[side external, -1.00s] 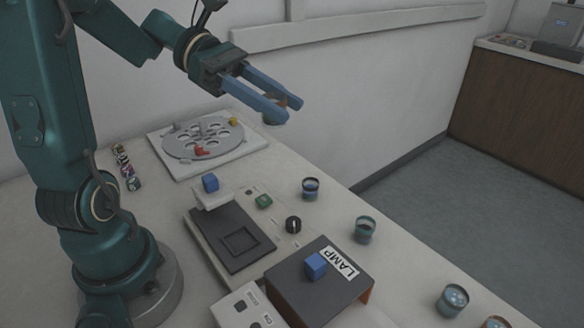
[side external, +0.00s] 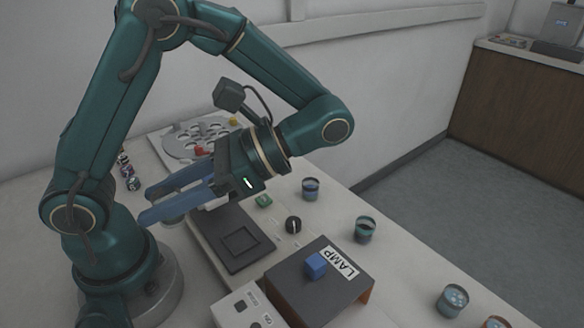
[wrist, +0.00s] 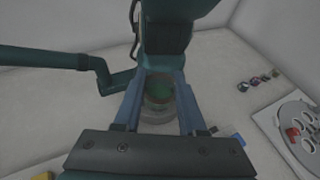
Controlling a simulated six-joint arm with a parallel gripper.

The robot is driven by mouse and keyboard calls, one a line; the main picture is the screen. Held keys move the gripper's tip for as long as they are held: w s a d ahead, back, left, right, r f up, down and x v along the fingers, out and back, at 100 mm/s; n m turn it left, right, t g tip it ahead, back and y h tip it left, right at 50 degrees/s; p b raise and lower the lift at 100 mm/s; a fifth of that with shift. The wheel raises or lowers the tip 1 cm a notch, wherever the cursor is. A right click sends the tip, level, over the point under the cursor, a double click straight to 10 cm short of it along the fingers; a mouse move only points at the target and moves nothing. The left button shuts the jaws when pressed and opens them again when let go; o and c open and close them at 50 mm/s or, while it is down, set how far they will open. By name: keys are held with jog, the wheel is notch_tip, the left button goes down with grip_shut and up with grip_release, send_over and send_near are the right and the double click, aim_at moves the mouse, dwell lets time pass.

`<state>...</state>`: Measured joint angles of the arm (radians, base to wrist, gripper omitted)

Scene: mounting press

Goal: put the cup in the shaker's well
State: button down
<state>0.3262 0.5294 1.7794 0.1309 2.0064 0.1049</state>
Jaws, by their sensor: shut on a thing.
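The cup appears held above the bench. A dark flat unit with a square recess (side external: 240,241), likely the shaker and its well, lies to the right of and below the gripper in the side view. The recess looks empty. The gripper covers the unit's far end.
Other cups (side external: 365,229) stand along the bench's right edge. A dark box labelled LAMP (side external: 308,285) with a blue cube (side external: 316,265) stands in front. A black knob (side external: 293,225) and a green button (side external: 263,201) are beside the shaker. A round holed disc (side external: 190,139) is behind.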

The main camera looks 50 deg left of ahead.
jog(key=w+a+r+m+t+y, duration=0.1)
jog(key=w+r+m+t+y, duration=0.65)
jog(key=m+t, duration=1)
send_over(240, 240)
notch_tip(240, 240, down, 11)
jog(key=shift+h, duration=0.55)
jog(key=shift+f, duration=3.8)
jog(key=shift+f, duration=0.5)
jog(key=shift+c, duration=2)
grip_release()
